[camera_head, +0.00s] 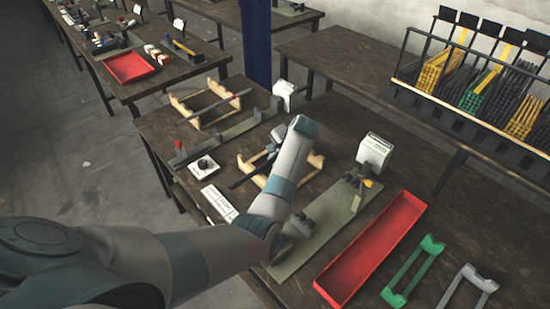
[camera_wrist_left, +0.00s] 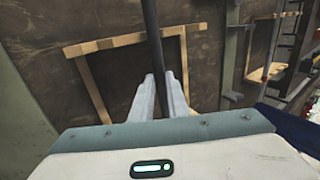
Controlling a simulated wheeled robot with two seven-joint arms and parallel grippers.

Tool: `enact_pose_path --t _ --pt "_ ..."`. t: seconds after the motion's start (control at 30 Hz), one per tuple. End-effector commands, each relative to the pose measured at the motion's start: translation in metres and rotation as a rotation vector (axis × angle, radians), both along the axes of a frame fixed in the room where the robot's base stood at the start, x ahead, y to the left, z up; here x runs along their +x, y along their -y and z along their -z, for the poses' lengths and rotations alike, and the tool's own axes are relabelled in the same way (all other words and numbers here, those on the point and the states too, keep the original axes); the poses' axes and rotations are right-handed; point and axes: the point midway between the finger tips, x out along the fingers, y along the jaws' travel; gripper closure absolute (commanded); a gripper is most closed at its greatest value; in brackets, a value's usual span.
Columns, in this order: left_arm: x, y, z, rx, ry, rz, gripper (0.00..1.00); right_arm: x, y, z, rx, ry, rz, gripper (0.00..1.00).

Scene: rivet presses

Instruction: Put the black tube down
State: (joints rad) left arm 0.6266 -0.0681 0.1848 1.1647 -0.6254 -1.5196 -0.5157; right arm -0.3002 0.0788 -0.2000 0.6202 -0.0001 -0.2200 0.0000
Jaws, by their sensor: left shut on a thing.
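My left gripper (camera_head: 269,154) is shut on a black tube (camera_head: 241,181) above the nearer wooden rack (camera_head: 313,159), mostly hidden behind my arm in the head view. In the left wrist view the black tube (camera_wrist_left: 152,35) runs away from between the fingertips (camera_wrist_left: 166,80). It crosses in front of the rack's bar (camera_wrist_left: 115,43); I cannot tell whether it touches the wood. My right gripper is not in view.
A second wooden rack (camera_head: 180,103) with a dark tube (camera_head: 215,107) across it stands farther back. A green press base (camera_head: 325,220), a white box (camera_head: 375,151) and a long red tray (camera_head: 372,250) lie to the right. A white card (camera_head: 219,203) lies left of my arm.

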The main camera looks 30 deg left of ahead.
Motion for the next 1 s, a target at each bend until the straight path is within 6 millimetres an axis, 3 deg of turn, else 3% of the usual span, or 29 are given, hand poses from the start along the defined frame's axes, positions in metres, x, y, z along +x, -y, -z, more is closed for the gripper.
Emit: enact_pose_path --t 0.4,0.43,0.5,1.0 --pt "0.0001 -0.0003 0.0056 0.001 0.000 0.000 1.00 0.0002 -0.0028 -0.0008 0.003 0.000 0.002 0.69" --pt "0.0000 -0.0003 0.0063 0.001 0.000 0.000 0.83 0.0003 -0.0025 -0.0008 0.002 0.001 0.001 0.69" --pt "0.0001 -0.0002 0.0060 0.001 0.000 0.000 0.67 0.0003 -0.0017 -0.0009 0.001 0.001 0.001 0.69" --pt "-0.0004 0.0031 -0.0008 0.000 0.002 0.001 0.67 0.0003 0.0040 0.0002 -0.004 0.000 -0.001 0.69"
